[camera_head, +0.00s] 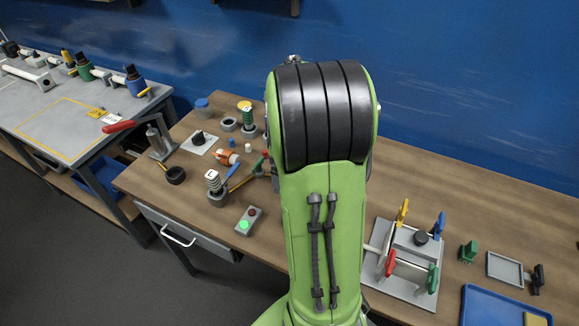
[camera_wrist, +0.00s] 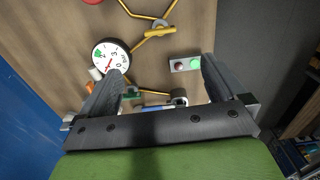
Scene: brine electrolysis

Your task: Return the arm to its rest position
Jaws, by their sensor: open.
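My arm is the large green link with black bands in the middle of the head view, and it hides the centre of the wooden table (camera_head: 520,215). My gripper (camera_wrist: 160,82) shows in the wrist view with two dark fingers spread wide apart. It is open and nothing is held between the fingers. The fingers hang above the table top, with a round white gauge (camera_wrist: 110,57) by the left finger and a button box (camera_wrist: 186,64) between the fingertips, farther down. In the head view my gripper is hidden behind the arm.
The button box (camera_head: 248,221) stands near the table's front edge. Small parts and coil-topped pieces (camera_head: 215,187) crowd the left half. A grey apparatus with coloured clamps (camera_head: 405,265) and a blue tray (camera_head: 495,308) are at right. A grey bench (camera_head: 50,110) stands at left.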

